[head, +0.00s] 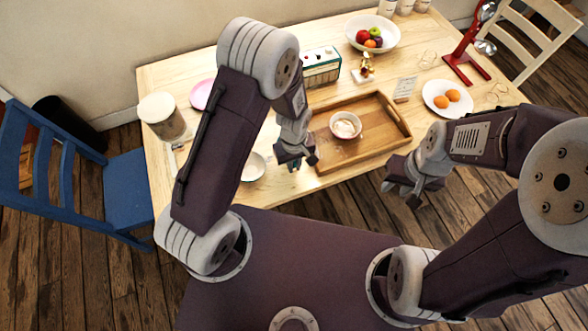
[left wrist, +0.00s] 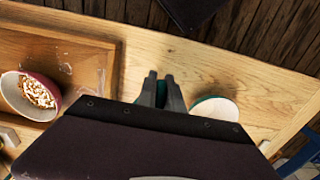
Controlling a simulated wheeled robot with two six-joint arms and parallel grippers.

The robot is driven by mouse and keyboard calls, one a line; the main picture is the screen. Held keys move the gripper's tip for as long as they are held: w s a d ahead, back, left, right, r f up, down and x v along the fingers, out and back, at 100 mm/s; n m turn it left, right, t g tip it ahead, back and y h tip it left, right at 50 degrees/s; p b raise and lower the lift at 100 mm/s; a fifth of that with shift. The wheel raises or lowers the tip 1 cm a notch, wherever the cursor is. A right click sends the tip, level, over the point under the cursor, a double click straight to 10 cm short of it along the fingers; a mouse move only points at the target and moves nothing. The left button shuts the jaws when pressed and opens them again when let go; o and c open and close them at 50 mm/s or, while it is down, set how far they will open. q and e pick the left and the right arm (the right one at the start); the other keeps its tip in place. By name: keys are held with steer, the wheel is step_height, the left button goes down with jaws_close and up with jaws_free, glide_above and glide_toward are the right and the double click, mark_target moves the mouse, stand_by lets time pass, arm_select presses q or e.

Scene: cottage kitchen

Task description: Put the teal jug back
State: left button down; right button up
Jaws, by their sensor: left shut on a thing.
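My left gripper (head: 300,162) is low over the front of the table, just left of the wooden tray. In the left wrist view its fingers (left wrist: 162,82) are shut on a teal piece (left wrist: 161,94), which I take as part of the teal jug. A round cream-topped vessel with a teal edge (left wrist: 215,108) is right beside the fingers there. In the head view its pale round top (head: 252,166) shows partly behind my left arm. Whether the held piece is its handle is hidden. My right gripper (head: 400,195) is open and empty off the table's front edge.
The wooden tray (head: 398,122) holds a bowl (head: 345,125). A blue chair (head: 125,190) stands left.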

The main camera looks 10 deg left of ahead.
arm_select(q)
steer(key=shift+w+f, duration=0.1)
steer(key=shift+f, duration=1.8)
steer(key=shift+f, duration=0.15)
steer(key=c, duration=1.5)
jaws_free()
step_height(320, 180, up, 12)
steer(key=shift+r, duration=0.2)
steer(key=shift+s+a+r+m+t, duration=0.2)
steer(key=shift+s+a+r+m, duration=0.9)
steer(key=shift+s+a, duration=0.25)
steer(key=shift+s+a+r+m+t, duration=0.2)
steer(key=shift+s+a+r+m, duration=0.9)
steer(key=shift+s+a, duration=0.3)
steer(key=shift+s+a+r+m+t, duration=0.2)
steer(key=shift+s+a+r+m, duration=0.95)
steer(key=shift+a, duration=0.35)
